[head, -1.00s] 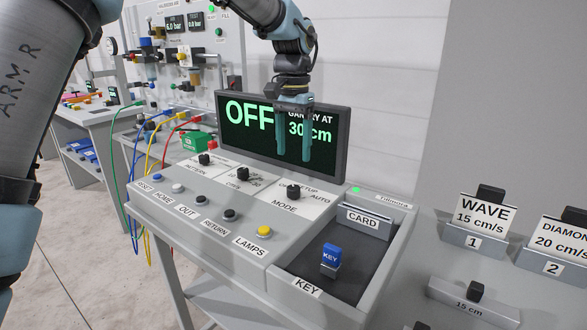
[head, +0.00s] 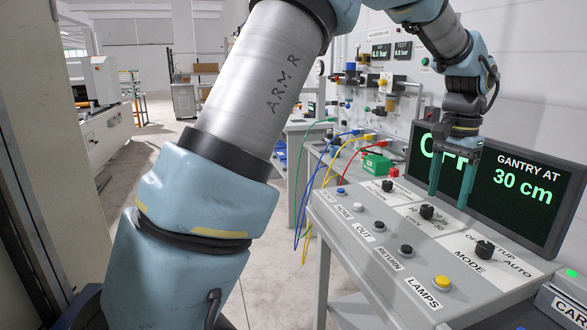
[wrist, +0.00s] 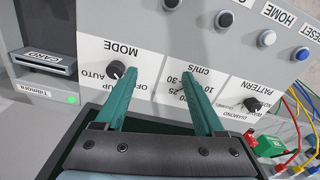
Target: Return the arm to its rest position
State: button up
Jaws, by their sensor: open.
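My gripper (head: 449,195) hangs fingers down in front of the display screen (head: 510,222), above the sloped control panel (head: 375,265). Its two teal fingers are apart with nothing between them. In the wrist view the open fingers (wrist: 162,68) reach over the panel, with the MODE knob (wrist: 115,69) left of them and the PATTERN knob (wrist: 252,104) to the right. My arm is bent, rising across the middle of the head view and coming down to the gripper. The gripper hides much of the word OFF on the screen.
Buttons run along the panel's front, including a yellow LAMPS button (head: 441,283). A card holder (wrist: 42,62) sits beside the panel. A green box (head: 377,164) and coloured cables lie behind the panel's left end. The floor (head: 160,170) at left is open.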

jog(key=w+a+f+n, duration=0.3)
jog(key=a, duration=0.9)
jog(key=w+a+f+n, duration=0.2)
jog(key=w+a+n, duration=0.1)
jog(key=a, duration=1)
jog(key=s+a+f+n, duration=0.2)
jog(key=s+a, duration=0.2)
jog(key=a, duration=0.4)
jog(key=s+a+f+n+t, duration=0.1)
jog(key=s+a+f+n, duration=0.1)
jog(key=a, duration=0.6)
jog(key=shift+s+a+f+n, duration=0.25)
jog(key=shift+s+a+n, duration=0.1)
jog(key=shift+s+n, duration=0.5)
